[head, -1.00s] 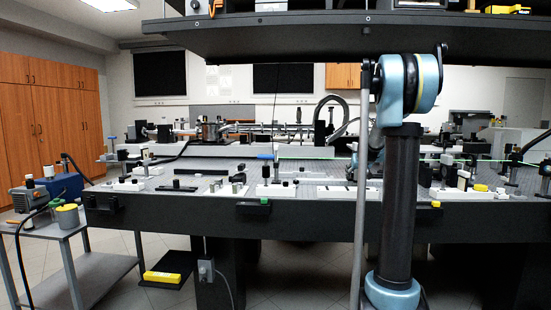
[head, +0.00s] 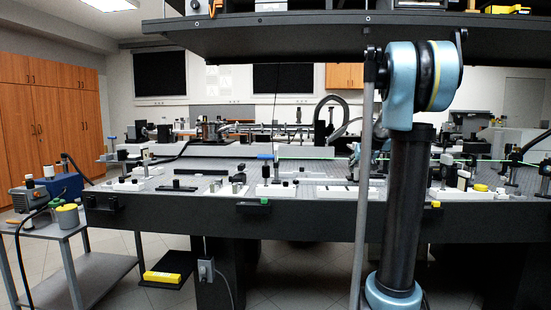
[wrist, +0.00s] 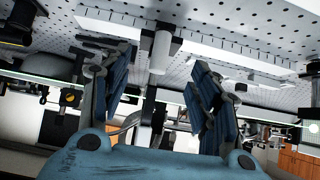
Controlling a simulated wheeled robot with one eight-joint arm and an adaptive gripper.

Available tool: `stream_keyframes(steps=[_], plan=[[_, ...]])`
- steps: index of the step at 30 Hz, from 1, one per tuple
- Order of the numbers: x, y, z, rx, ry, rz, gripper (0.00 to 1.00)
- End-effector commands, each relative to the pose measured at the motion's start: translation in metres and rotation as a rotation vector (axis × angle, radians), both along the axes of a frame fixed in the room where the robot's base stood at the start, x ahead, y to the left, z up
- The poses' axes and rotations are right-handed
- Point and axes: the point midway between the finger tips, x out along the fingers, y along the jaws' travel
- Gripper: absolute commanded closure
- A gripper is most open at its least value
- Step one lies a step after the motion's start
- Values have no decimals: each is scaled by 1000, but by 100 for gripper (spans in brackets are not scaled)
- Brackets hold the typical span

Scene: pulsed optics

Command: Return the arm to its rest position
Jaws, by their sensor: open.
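In the head view my arm stands at the right in front of the optical table (head: 310,212), with a blue joint at the top of a dark column. My gripper (wrist: 160,85) fills the lower part of the wrist view, its two dark blue fingers spread wide apart. It is open and nothing is held between the fingers. A white cylindrical post (wrist: 160,50) shows beyond the gap between the fingertips. In the head view the gripper itself is mostly hidden behind my arm.
A dark shelf (head: 300,36) overhangs the table. Optics mounts and a green beam (head: 310,158) lie across the tabletop. A grey cart (head: 90,270) with a blue device stands at the left. The floor between cart and table holds a yellow item (head: 162,277).

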Motion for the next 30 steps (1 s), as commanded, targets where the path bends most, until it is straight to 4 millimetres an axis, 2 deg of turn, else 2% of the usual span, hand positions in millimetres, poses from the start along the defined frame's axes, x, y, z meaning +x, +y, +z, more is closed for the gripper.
stream_keyframes(steps=[5, 8, 10, 20, 30], plan=[[-3, 1, -1, 1, 4, 1, 44], [-18, 7, -4, 2, 21, 4, 44], [-37, 14, -10, 5, 45, 10, 44], [-165, 49, -54, 18, 208, 33, 44], [-298, 72, -117, 18, 379, 41, 44]])
